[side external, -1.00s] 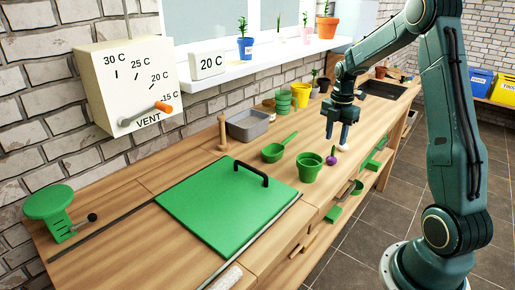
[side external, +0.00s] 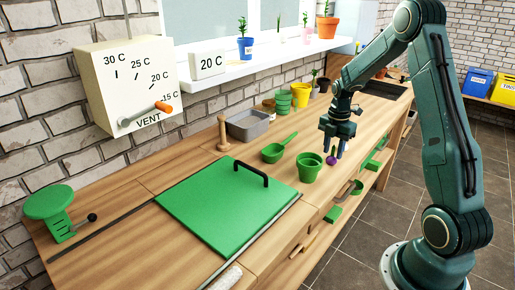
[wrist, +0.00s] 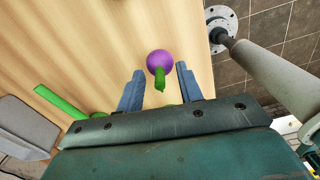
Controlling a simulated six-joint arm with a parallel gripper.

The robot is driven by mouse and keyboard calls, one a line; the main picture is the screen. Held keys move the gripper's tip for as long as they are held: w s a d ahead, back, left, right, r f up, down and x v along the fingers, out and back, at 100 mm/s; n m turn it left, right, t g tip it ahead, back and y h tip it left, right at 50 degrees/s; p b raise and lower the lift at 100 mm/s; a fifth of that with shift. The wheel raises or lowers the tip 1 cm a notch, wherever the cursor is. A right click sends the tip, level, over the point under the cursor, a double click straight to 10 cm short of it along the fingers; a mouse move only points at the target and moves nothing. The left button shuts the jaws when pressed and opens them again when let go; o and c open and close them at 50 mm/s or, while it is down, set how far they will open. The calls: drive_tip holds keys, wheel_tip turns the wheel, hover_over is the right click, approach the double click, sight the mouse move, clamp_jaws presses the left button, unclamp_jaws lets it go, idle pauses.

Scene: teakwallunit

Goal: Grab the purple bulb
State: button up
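The purple bulb (side external: 331,160) with a green sprout stands on the wooden worktop, right of a green pot (side external: 309,167). In the wrist view the bulb (wrist: 160,62) lies just beyond the fingertips, with its green sprout (wrist: 160,80) pointing back between them. My gripper (side external: 333,153) points down directly over the bulb, its fingers low and partly level with the sprout. In the wrist view my gripper (wrist: 160,72) is open, one blue finger on each side, with nothing held between them.
A green scoop with a handle (side external: 275,151) lies left of the pot. A green board with a black handle (side external: 222,205) covers the worktop's near middle. A grey tray (side external: 249,125) stands by the wall. The worktop's front edge is close to the bulb.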

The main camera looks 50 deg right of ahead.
clamp_jaws()
idle(0.3)
wheel_tip(320, 180, up, 20)
idle(0.9)
idle(0.5)
